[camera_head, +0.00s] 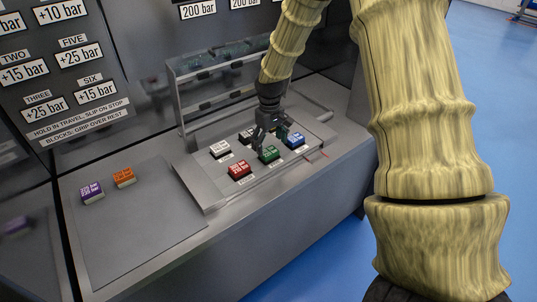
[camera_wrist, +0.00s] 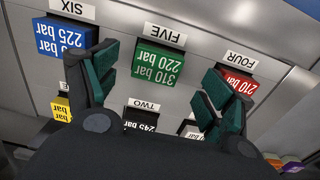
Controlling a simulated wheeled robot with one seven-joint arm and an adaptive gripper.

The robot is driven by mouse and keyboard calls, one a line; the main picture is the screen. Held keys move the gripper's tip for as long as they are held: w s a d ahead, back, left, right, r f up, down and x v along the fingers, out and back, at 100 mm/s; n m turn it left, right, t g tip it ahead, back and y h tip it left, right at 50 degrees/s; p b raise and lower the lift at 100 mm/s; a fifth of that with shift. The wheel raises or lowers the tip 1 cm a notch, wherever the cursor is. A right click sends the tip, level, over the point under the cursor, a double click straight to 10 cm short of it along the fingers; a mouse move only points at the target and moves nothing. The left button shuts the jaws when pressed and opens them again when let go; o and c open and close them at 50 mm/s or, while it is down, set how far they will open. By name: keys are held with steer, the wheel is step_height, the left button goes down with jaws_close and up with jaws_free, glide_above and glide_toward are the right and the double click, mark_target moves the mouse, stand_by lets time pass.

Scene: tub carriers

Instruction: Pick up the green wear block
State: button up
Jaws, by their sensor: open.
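The green wear block (camera_head: 269,154) sits in the front row of the grey tray, between a red block and a blue block. In the wrist view the green block (camera_wrist: 158,62) is marked 310 bar and 220 bar and lies by the label FIVE. My gripper (camera_head: 270,137) is over the tray, just above and behind the green block. In the wrist view its two dark green-padded fingers (camera_wrist: 160,80) are spread apart, with the green block showing between and beyond them. Nothing is held.
A red block (camera_head: 240,171) and a blue block (camera_head: 295,140) flank the green one closely. White (camera_head: 220,149), black (camera_wrist: 143,118) and yellow (camera_wrist: 61,108) blocks are in the back row. Purple (camera_head: 91,191) and orange (camera_head: 123,177) blocks lie on the left plate, otherwise clear.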

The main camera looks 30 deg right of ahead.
mark_target(269, 151)
steer(key=shift+s+f, duration=0.1)
steer(key=shift+w+d+f+p, duration=0.1)
steer(key=shift+w+f+p, duration=0.05)
steer(key=shift+f+p, duration=0.55)
steer(key=shift+w+d+f+p, duration=0.15)
steer(key=shift+f+p, duration=0.2)
steer(key=shift+f, duration=0.5)
steer(key=shift+a+f, duration=0.1)
steer(key=shift+f, duration=0.85)
steer(key=c, duration=1.1)
